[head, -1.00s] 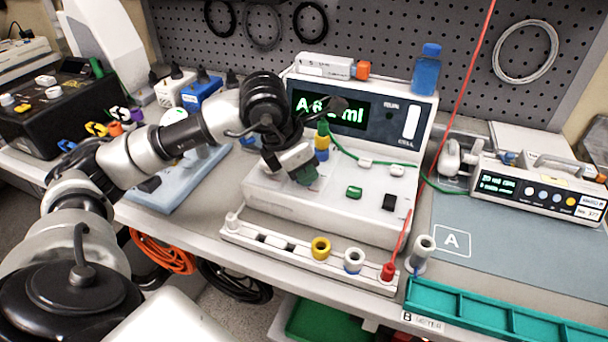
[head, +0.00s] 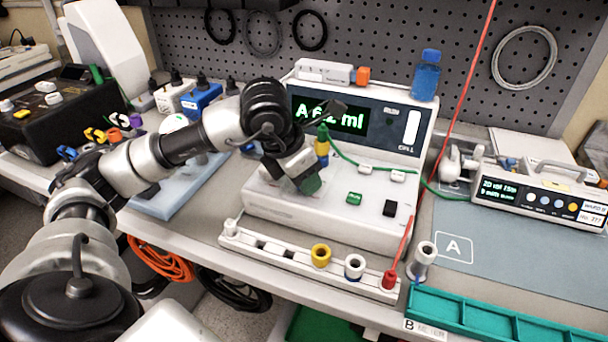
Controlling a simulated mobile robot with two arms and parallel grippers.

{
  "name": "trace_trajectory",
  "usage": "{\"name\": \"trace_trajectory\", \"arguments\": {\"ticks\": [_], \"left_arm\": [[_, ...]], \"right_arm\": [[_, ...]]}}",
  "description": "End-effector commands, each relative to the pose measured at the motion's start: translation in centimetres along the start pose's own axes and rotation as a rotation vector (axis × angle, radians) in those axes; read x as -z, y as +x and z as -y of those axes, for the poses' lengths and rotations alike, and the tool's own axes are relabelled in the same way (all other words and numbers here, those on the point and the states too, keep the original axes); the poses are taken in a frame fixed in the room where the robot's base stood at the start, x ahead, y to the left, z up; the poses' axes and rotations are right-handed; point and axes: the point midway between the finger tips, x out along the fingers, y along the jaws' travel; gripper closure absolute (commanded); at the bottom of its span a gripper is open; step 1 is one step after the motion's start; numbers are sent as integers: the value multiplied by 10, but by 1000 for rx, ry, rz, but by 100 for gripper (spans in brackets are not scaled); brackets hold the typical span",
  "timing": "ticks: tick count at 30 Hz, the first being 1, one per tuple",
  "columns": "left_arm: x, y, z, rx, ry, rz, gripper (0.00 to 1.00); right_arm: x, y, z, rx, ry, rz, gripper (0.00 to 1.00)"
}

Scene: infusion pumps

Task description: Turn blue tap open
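The white pump station (head: 280,205) stands mid-bench, its dark panel lit with "A 6.2 ml" (head: 330,115). My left gripper (head: 308,184) points down over its top deck, left of a green rocker (head: 354,198) and a black rocker (head: 390,208). A green part shows at its tips; I cannot tell whether it is held or whether the fingers are open. A stacked green, yellow and blue connector (head: 322,148) stands just behind the gripper. No blue tap can be made out clearly; the gripper and forearm hide part of the deck. My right gripper is out of view.
A white rail with yellow (head: 321,255), blue-ringed (head: 354,267) and red (head: 390,279) ports lies in front. A blue bottle (head: 426,76) stands on top. A red line and green tube run at the right. A second pump (head: 540,190) sits right, beside a clear mat.

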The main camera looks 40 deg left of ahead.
Motion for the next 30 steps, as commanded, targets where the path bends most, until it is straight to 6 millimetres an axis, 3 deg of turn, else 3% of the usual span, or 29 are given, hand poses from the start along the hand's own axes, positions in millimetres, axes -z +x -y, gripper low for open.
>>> {"name": "trace_trajectory", "arguments": {"ticks": [11,24,30], "left_arm": [[-1,-9,0,-1,1,3,63],[-1,-90,0,-1,1,3,63],[0,-106,0,0,1,1,63]], "right_arm": [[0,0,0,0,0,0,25],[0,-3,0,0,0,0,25],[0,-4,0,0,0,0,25]]}}
